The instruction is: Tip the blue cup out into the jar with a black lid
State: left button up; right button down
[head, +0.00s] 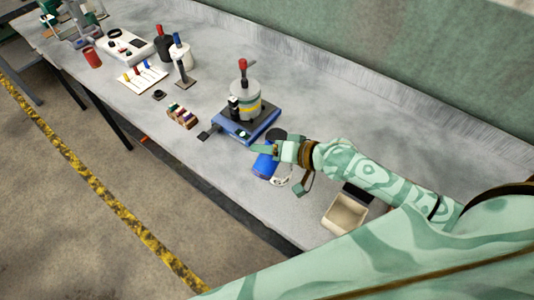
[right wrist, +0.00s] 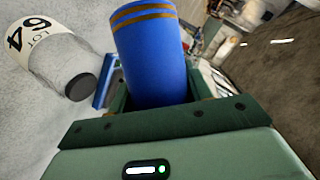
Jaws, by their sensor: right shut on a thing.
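My right gripper (head: 278,163) is shut on the blue cup (head: 264,167), near the front edge of the table. In the right wrist view the blue cup (right wrist: 153,55) has brown bands and rises from between the jaws. Its opening and contents are not visible. The clear jar (right wrist: 58,55) with a white label and a black lid (right wrist: 80,86) is beside the cup, apart from it. In the head view the black lid (head: 276,135) shows just behind my right gripper, which hides much of the jar. My left gripper is not in view.
A blue-based device (head: 235,128) with a grey pot (head: 245,98) stands just left of the cup. An open beige box (head: 344,214) stands to the right. Small coloured blocks (head: 182,116) and a white card (head: 141,76) lie farther left. The table behind the jar is clear.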

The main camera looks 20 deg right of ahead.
jog(key=shift+w+d+f+m+g+y+b, duration=0.25)
jog(key=shift+f+m+y+b, duration=0.35)
jog(key=shift+b, duration=1.45)
jog(key=shift+w+d+f+m+g+y+b, duration=0.25)
jog(key=shift+m+y+b, duration=0.4)
jog(key=shift+b, duration=1.35)
jog(key=m+b, duration=0.1)
jog(key=m+y+b, duration=0.1)
jog(key=b, duration=0.1)
jog(key=r+m+y+b, duration=0.1)
jog(key=b, duration=0.1)
jog(key=shift+d+m, duration=0.35)
jog(key=shift+d, duration=0.05)
jog(key=shift+w+d+m+y+b, duration=0.1)
jog(key=shift+m+y+b, duration=0.25)
jog(key=shift+m+b, duration=0.1)
pick_arm(q)
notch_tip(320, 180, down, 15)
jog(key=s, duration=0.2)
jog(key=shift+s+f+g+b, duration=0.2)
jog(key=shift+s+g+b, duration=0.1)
jog(key=shift+b, duration=0.1)
pick_arm(e)
jog(key=shift+w+d+r+m+y, duration=0.1)
jog(key=shift+d+r+m+y, duration=0.05)
jog(key=shift+r+m+y, duration=0.4)
jog(key=shift+w+d+r+m+y, duration=0.15)
jog(key=shift+r+m+y, duration=0.2)
jog(key=shift+m, duration=0.35)
